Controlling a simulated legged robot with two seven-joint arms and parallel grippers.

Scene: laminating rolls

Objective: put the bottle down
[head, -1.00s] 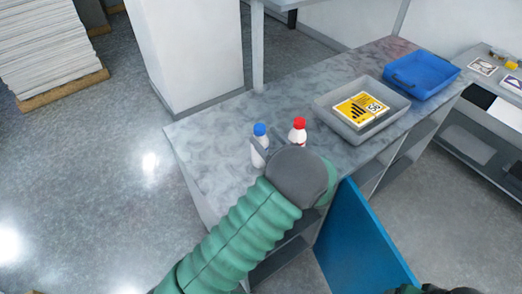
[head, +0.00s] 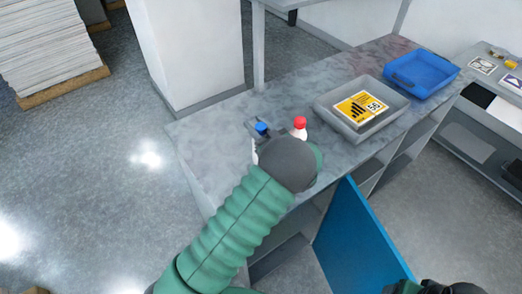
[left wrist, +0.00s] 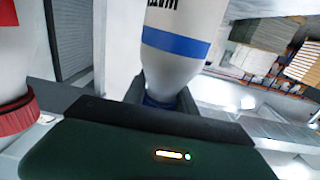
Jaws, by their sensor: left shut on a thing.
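A white bottle with a blue cap (head: 262,128) is at my left gripper (head: 264,123) over the grey counter (head: 215,150). In the left wrist view the bottle (left wrist: 172,62), with its blue band and dark lettering, stands between the fingers, and the gripper is shut on it near the cap. In the head view my wrist hides most of its body, so I cannot tell whether its base touches the counter. A second white bottle with a red cap (head: 300,122) stands just to the right. My right gripper's fingers are not visible.
A grey tray (head: 322,106) holding a yellow printed pack (head: 360,107) and a blue tray (head: 425,72) lie farther right on the counter. A blue panel (head: 355,235) stands at its front. The counter's left end is clear. A white pillar (head: 190,50) rises behind.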

